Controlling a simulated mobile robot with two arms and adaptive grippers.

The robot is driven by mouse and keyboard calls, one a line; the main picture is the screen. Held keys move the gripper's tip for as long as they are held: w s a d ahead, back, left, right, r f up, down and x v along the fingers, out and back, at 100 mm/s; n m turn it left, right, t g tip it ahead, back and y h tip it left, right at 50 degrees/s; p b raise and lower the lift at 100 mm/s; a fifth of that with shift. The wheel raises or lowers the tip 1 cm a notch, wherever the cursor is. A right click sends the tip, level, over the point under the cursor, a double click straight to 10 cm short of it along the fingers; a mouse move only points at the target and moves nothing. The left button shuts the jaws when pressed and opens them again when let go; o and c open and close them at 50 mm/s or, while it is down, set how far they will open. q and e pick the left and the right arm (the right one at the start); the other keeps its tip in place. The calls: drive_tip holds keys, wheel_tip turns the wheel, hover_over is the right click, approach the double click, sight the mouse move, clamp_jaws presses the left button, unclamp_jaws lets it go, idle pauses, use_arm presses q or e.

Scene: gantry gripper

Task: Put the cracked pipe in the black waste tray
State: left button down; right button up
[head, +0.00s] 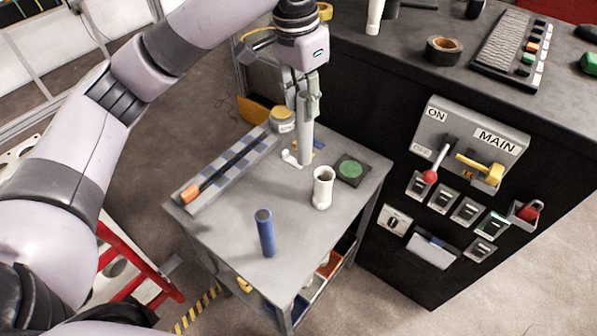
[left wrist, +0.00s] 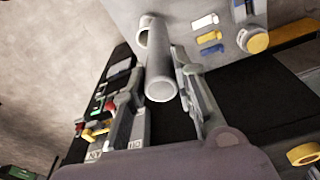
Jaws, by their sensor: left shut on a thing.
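My left gripper (head: 303,98) points down over the grey table and is shut on a grey pipe (head: 305,138), held upright. A white fitting with a short side opening shows at the pipe's far end. I cannot tell if the lower end touches the table, and no crack is clear. I cannot make out a black waste tray. My right gripper is not in view.
A black cabinet (head: 385,240) with switches stands to the right. Bins sit underneath.

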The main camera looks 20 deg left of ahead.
sight(303, 160)
use_arm(q)
wheel_tip(303, 160, down, 16)
drive_tip(key=shift+r+p, duration=0.25)
drive_tip(key=shift+p, duration=0.5)
drive_tip(key=shift+f, duration=0.4)
drive_tip(key=c, duration=1.3)
unclamp_jaws()
drive_tip(key=shift+f, duration=0.1)
